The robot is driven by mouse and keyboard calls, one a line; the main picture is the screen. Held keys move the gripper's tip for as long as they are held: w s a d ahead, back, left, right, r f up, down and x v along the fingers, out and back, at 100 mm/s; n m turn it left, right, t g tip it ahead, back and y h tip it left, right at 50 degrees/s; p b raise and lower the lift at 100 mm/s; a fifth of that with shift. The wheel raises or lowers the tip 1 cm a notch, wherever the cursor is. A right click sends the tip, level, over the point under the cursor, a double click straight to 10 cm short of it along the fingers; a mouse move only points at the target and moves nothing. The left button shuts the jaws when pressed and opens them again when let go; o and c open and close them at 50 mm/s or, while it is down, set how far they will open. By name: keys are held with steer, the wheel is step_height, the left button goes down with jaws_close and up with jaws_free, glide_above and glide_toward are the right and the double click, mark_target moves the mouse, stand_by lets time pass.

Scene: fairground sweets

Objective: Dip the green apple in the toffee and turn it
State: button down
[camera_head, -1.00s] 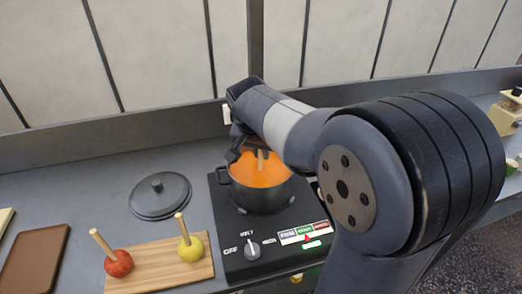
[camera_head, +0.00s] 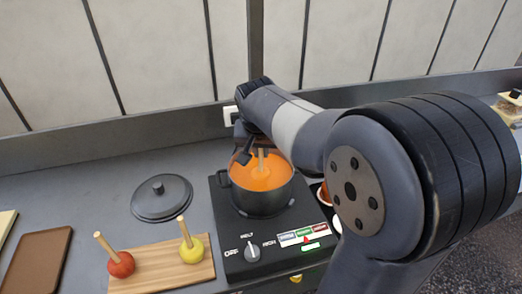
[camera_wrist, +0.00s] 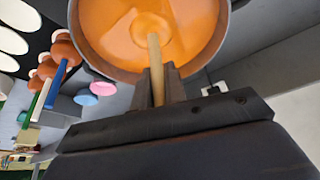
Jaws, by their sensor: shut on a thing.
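The pot (camera_head: 262,203) of orange toffee (camera_head: 268,181) stands on the black hob (camera_head: 228,222). A pale wooden stick (camera_head: 261,158) rises from the toffee; in the wrist view the stick (camera_wrist: 155,62) runs from between my fingers into a toffee-coated bump. No green skin shows, so the apple on this stick is hidden under toffee. My gripper (camera_head: 245,156) is over the pot's back left part, shut on the stick; its fingers (camera_wrist: 158,84) also show in the wrist view at the pot's rim.
A red apple (camera_head: 121,265) and a yellow apple (camera_head: 192,249), both on sticks, sit on a wooden board (camera_head: 160,264). A black lid (camera_head: 160,198) lies left of the hob. A brown tray (camera_head: 38,258) is far left. A wall stands close behind the pot.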

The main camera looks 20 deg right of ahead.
steer(key=shift+r+p, duration=2.55)
steer(key=shift+r, duration=0.9)
step_height(320, 180, up, 6)
steer(key=p, duration=0.5)
steer(key=shift+r, duration=0.1)
